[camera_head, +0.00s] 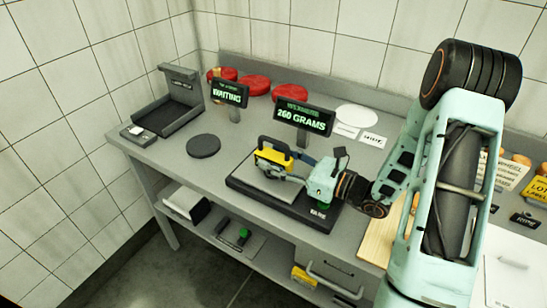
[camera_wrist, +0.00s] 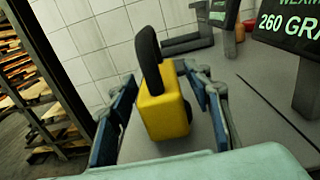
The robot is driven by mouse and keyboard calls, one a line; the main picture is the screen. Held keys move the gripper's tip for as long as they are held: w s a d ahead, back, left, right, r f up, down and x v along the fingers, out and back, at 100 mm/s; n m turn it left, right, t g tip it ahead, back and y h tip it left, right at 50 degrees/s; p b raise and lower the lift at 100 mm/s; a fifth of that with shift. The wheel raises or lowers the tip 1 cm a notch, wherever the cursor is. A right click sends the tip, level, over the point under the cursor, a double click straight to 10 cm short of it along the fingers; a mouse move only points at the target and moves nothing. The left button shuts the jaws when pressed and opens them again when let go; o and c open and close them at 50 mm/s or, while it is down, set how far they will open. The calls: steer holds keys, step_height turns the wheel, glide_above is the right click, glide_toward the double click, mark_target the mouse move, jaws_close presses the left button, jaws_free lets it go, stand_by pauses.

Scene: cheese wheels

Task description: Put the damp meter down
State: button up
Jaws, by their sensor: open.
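The damp meter, a yellow block with a black handle, stands on the weighing scale in the head view (camera_head: 272,157). In the wrist view the damp meter (camera_wrist: 165,108) shows between my blue fingers. My gripper (camera_head: 292,166) is open, with one finger on each side of the damp meter and visible gaps beside it. The scale (camera_head: 241,186) has a dark base and a grey top. Its display (camera_head: 303,118) reads 260 grams. The underside of the meter is hidden in the wrist view.
A second display (camera_head: 230,94) reads WAITING. A black round disc (camera_head: 203,146) lies left of the scale, and a black tray station (camera_head: 170,115) is at the far left. Red cheese wheels (camera_head: 254,85) stand at the back. A wooden board (camera_head: 380,240) is on the right.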

steer(key=b+v, duration=0.1)
steer(key=v, duration=1)
steer(key=shift+s+d+f, duration=0.1)
steer(key=shift+d, duration=0.05)
